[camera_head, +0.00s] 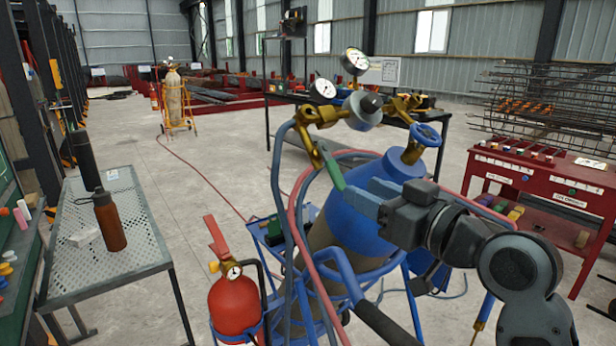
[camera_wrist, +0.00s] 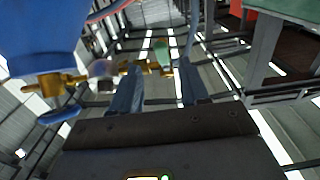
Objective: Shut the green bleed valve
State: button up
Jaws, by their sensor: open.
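The green bleed valve (camera_head: 333,171) shows as a green lever below the brass regulator fittings (camera_head: 317,117), above the blue cylinder (camera_head: 355,215). It slants down to the right. My gripper (camera_head: 357,196) comes in from the right with its blue-grey fingers apart, its tips close to the lever's lower end. In the wrist view, the green lever (camera_wrist: 161,53) appears just beyond the gap between the open fingers (camera_wrist: 160,70), next to brass fittings (camera_wrist: 130,68). Nothing is held. I cannot tell whether a finger touches the lever.
A blue handwheel (camera_head: 426,134) on the cylinder's brass valve stands right above my gripper. Red and blue hoses (camera_head: 292,200) hang left of the lever. Pressure gauges (camera_head: 355,62) rise above. A red extinguisher (camera_head: 234,303) and a perforated metal table (camera_head: 105,235) stand to the left.

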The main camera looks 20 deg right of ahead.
aim_at(338, 177)
jog(key=p+x, duration=0.1)
jog(key=x, duration=0.7)
jog(key=shift+a+r, duration=0.1)
jog(key=shift+r, duration=0.05)
grip_shut()
dwell(0.3)
